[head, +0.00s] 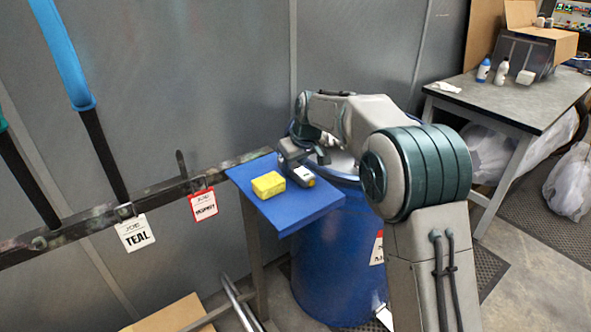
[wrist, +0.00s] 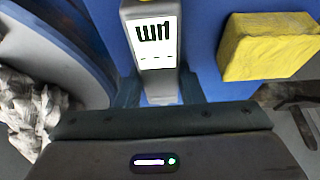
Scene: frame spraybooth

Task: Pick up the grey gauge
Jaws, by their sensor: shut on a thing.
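The grey gauge (head: 301,175) sits at the blue shelf (head: 300,209), right beside a yellow block (head: 268,185). In the wrist view the gauge (wrist: 153,45) has a white display with dark marks, and its near end is between my fingers. My gripper (head: 292,152) reaches down over the shelf from the right and is shut on the gauge. In the wrist view my gripper (wrist: 160,92) has one finger on each side of it. I cannot tell whether the gauge still touches the shelf.
The yellow block (wrist: 268,46) is close on the gauge's right in the wrist view. A blue drum (head: 330,255) stands beside the shelf. A rail with tags marked TEAL (head: 135,232) and a red-edged tag (head: 203,204) is at left. A grey table (head: 500,98) with bottles stands at back right.

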